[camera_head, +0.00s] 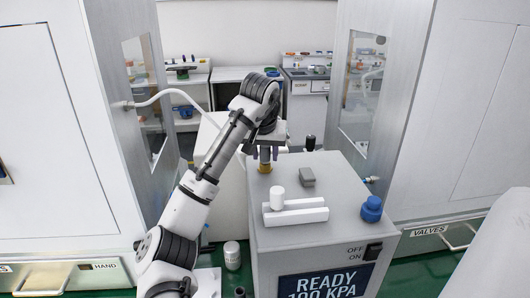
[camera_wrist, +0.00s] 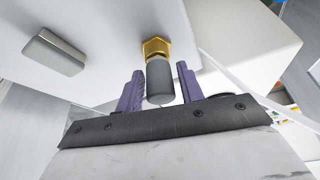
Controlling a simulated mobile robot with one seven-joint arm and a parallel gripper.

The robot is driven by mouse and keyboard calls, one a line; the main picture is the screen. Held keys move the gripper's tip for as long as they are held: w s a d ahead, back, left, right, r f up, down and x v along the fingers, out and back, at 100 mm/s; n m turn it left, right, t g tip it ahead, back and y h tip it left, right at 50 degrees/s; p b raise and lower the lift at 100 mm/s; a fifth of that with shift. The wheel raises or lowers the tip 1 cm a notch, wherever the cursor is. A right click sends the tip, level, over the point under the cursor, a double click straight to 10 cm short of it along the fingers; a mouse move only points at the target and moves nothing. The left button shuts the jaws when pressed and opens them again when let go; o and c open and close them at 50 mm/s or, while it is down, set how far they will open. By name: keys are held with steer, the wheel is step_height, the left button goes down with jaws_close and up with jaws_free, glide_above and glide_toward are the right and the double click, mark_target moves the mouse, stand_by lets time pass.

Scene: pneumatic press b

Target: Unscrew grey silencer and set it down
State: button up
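The grey silencer (camera_wrist: 159,79) is a small cylinder seated in a brass hex fitting (camera_wrist: 156,47) on the pale press housing. The brass fitting also shows in the head view (camera_head: 264,168) at the housing's back left, just below my gripper (camera_head: 265,155). In the wrist view the purple fingers of my gripper (camera_wrist: 161,86) stand on either side of the silencer. Narrow gaps show between silencer and fingers, so the gripper looks open around it. In the head view the silencer is mostly hidden by the gripper.
A grey block (camera_head: 307,178) and a white cylinder (camera_head: 277,199) on white bars stand on the housing top (camera_head: 335,180). A blue knob (camera_head: 371,208) is at the right. A black switch (camera_head: 373,251) and a READY display (camera_head: 325,284) are in front. Cabinets flank both sides.

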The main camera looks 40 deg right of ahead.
steer(key=shift+c, duration=0.5)
steer(key=c, duration=0.5)
steer(key=shift+o, duration=0.2)
steer(key=shift+n+t, duration=0.3)
steer(key=shift+n, duration=0.6)
steer(key=shift+n+y, duration=0.5)
steer(key=shift+n, duration=0.4)
steer(key=shift+n+t+y, duration=0.3)
steer(key=shift+n, duration=0.5)
